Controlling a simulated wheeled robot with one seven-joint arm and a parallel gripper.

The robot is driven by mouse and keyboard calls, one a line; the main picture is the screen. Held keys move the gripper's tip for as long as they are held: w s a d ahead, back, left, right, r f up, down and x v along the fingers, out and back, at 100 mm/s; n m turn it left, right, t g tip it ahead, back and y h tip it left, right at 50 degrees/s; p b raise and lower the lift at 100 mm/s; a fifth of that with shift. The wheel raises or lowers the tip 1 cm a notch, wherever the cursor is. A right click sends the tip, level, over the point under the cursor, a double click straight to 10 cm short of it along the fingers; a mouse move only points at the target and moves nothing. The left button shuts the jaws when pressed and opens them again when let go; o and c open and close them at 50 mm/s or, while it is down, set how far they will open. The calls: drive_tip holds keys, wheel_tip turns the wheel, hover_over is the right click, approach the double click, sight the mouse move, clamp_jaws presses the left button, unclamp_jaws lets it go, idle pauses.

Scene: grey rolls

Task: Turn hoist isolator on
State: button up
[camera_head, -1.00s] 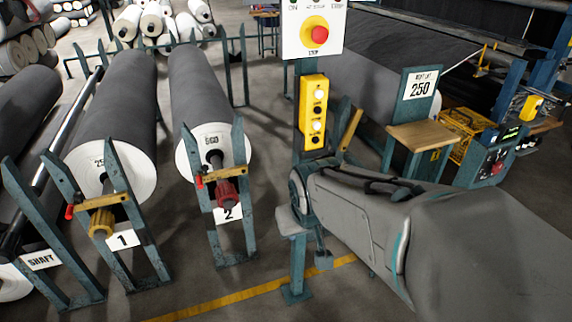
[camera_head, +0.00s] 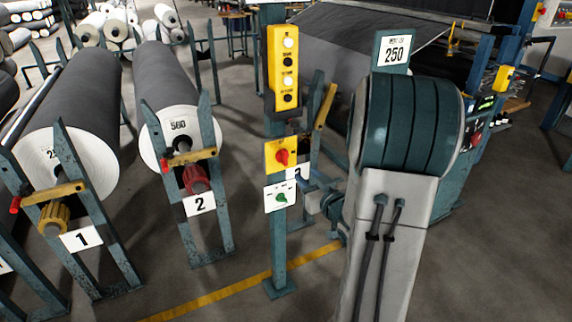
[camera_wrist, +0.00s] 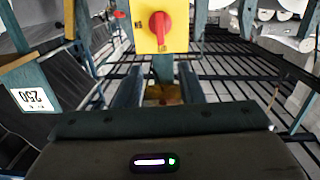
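A yellow plate with a red rotary knob (camera_head: 282,156), which looks like the isolator, is mounted on a teal post (camera_head: 279,240). It also shows at the top of the wrist view (camera_wrist: 160,25), the knob's grip roughly upright there. Its labels are too small to read. Below it is a white plate with a green knob (camera_head: 281,198). My gripper (camera_head: 318,196) is just right of the post, partly hidden by my arm. In the wrist view my gripper's (camera_wrist: 161,72) two fingers are apart with nothing between them, short of the red knob and apart from it.
A yellow push-button pendant (camera_head: 286,68) hangs on the post above the isolator. Roll stands 1 (camera_head: 82,238) and 2 (camera_head: 201,204) are to the left. A stand marked 250 (camera_head: 394,52) is behind my arm. Floor in front of the post is clear.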

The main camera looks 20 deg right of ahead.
sight(286, 153)
drive_tip(key=shift+t+y, duration=0.3)
drive_tip(key=shift+t, duration=0.1)
drive_tip(key=w, duration=1.3)
drive_tip(key=shift+w+a+f, duration=0.1)
drive_tip(key=shift+w+f, duration=0.1)
drive_tip(key=shift+f, duration=0.05)
clamp_jaws()
